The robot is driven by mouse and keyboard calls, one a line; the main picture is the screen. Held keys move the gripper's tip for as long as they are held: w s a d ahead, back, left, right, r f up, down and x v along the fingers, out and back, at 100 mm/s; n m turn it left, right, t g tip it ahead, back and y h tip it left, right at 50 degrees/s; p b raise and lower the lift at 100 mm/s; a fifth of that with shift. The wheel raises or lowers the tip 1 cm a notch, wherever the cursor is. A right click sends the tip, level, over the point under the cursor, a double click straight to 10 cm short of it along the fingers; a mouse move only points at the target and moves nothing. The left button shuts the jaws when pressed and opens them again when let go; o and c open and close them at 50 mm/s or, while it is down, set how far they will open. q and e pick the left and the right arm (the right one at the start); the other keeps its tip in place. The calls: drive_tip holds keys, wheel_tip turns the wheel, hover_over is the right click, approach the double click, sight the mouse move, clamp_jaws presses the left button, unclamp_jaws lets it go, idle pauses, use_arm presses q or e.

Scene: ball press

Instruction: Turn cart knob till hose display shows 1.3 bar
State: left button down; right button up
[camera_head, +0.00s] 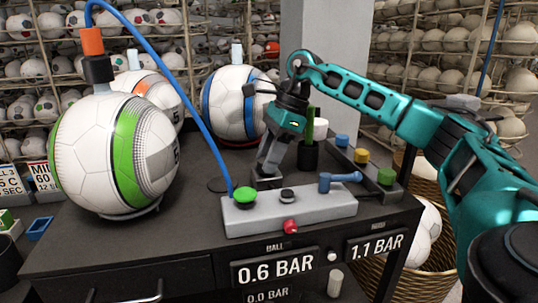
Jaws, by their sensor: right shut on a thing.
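The hose display (375,244) on the cart's front right reads 1.1 BAR. The ball display (273,268) beside it reads 0.6 BAR. My right gripper (267,180) reaches down to the cart top just behind the grey control box (300,212). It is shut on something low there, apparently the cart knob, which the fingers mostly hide. On the box are a green button (245,194), a black round cap (288,194), a blue lever (340,179) and a red part (290,226). My left gripper is not in view.
A green-striped ball (108,160) stands at the cart's left, with a blue hose (190,85) arching from its top to the box. Two more balls stand behind. A black cup (308,155) and several coloured knobs (361,156) stand right of my gripper.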

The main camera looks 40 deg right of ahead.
drive_tip(key=m, duration=0.2)
drive_tip(key=m+t+h, duration=0.1)
drive_tip(key=m, duration=0.2)
drive_tip(key=shift+s+a+m+t+p, duration=0.1)
drive_tip(key=shift+s+m+t+p, duration=0.05)
drive_tip(key=shift+m+t+p, duration=0.2)
drive_tip(key=m+h, duration=0.1)
drive_tip(key=m, duration=0.1)
drive_tip(key=m+t+h, duration=0.1)
drive_tip(key=m, duration=0.2)
drive_tip(key=shift+a+m, duration=0.1)
drive_tip(key=shift+m, duration=0.15)
idle(0.3)
drive_tip(key=o, duration=1.1)
drive_tip(key=shift+c, duration=0.2)
drive_tip(key=shift+r, duration=0.1)
drive_tip(key=a+p+v, duration=0.1)
drive_tip(key=p+v, duration=0.1)
drive_tip(key=v, duration=1)
drive_tip(key=shift+d+r, duration=0.3)
drive_tip(key=shift+r, duration=0.1)
